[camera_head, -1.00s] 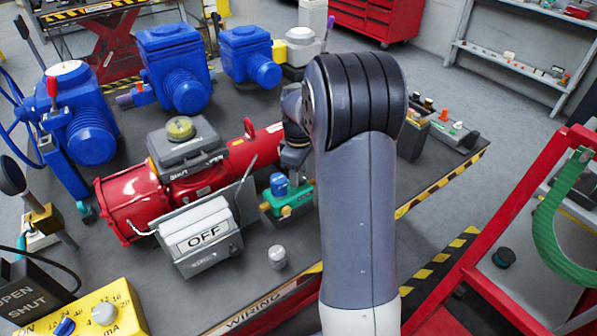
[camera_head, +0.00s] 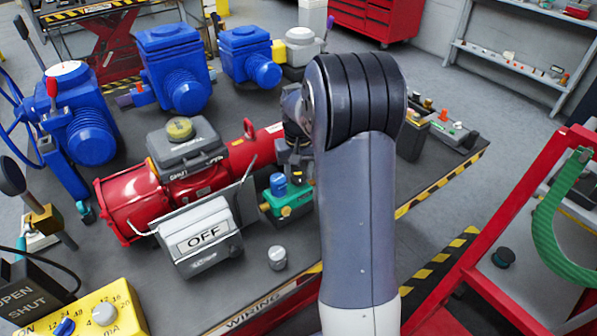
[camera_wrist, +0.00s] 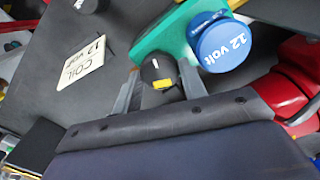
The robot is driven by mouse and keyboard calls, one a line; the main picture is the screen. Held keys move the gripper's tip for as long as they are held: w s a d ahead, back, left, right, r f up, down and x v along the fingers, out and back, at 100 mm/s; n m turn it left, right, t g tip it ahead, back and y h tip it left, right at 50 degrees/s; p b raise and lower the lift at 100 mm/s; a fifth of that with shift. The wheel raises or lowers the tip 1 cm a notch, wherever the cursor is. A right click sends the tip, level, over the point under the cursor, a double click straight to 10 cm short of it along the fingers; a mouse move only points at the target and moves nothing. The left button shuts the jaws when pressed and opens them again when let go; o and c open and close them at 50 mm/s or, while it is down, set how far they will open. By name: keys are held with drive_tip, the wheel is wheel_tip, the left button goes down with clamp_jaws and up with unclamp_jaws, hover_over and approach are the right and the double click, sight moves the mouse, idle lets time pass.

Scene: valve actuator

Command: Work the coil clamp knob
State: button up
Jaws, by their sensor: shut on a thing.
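The coil clamp knob (camera_wrist: 157,68) is dark, with a white line and a yellow patch on its top. It sits at the end of the green valve body (camera_wrist: 165,38), beside the blue round coil (camera_wrist: 222,46) marked 12 volt. My gripper (camera_wrist: 158,76) is shut on the knob, one finger on each side of it. In the head view the green body (camera_head: 293,204) and blue coil (camera_head: 279,184) stand just right of the OFF box. There my arm and wrist hide most of the knob.
A label reading COIL 12 VOLT (camera_wrist: 82,63) lies on the grey bench. The red actuator (camera_head: 130,200) and the grey OFF box (camera_head: 203,240) are close on the left. A small grey cylinder (camera_head: 277,258) stands in front. Blue actuators (camera_head: 176,70) stand behind.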

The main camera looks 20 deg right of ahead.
sight(299, 176)
drive_tip(key=m, duration=0.5)
drive_tip(key=shift+m, duration=0.3)
drive_tip(key=m, duration=0.5)
drive_tip(key=shift+m, duration=0.3)
drive_tip(key=o, duration=1)
wheel_tip(299, 176, up, 11)
drive_tip(key=shift+f+b, duration=0.1)
drive_tip(key=shift+b, duration=0.35)
drive_tip(key=shift+f, duration=0.1)
